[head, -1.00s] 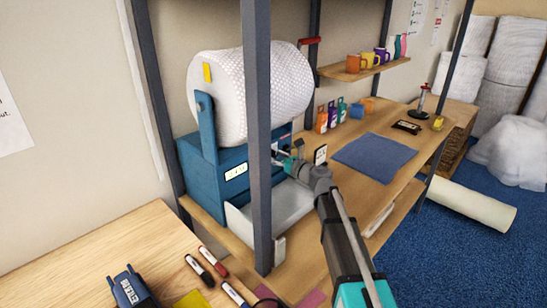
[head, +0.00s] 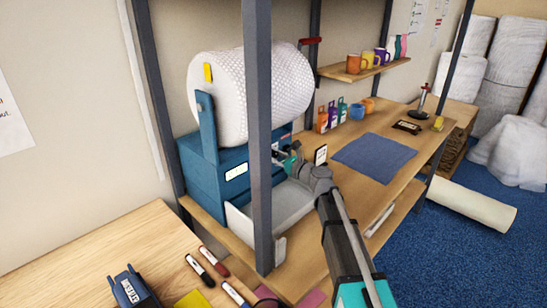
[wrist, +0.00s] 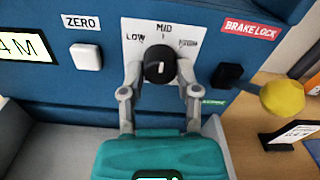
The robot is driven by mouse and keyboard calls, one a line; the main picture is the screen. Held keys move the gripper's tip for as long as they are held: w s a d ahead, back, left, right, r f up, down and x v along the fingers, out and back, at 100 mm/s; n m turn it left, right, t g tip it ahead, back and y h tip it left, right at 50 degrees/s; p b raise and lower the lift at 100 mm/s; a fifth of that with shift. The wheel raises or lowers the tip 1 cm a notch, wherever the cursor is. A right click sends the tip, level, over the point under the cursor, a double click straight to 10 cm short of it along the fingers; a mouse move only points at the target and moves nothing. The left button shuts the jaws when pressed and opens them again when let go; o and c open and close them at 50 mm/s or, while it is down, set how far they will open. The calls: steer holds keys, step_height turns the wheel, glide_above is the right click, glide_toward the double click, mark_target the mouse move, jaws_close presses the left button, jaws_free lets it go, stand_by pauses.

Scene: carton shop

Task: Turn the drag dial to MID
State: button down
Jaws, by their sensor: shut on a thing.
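The drag dial (wrist: 159,64) is a round black knob on a white plate (wrist: 140,42) on the front of the blue machine, in the wrist view. The plate reads LOW at left, MID at top, and a blurred third label at right. A small pale mark on the knob's face looks near upright, roughly under MID; its exact angle is hard to tell. My gripper (wrist: 160,76) is shut on the dial, one finger on each side. In the head view my gripper (head: 288,160) reaches the machine's front, and the dial is hidden there.
Left of the dial are a white ZERO button (wrist: 86,57) and a lit display (wrist: 25,47). At right are a BRAKE LOCK label (wrist: 250,29) and a lever with a yellow knob (wrist: 282,98). A grey post (head: 258,130) stands close left of my arm.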

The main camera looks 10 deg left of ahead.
steer(key=shift+w, duration=0.2)
steer(key=shift+c, duration=1.6)
jaws_free()
steer(key=shift+s+d, duration=0.1)
steer(key=shift+s, duration=0.05)
steer(key=shift+s+d, duration=0.25)
steer(key=shift+d, duration=0.1)
steer(key=v, duration=1.1)
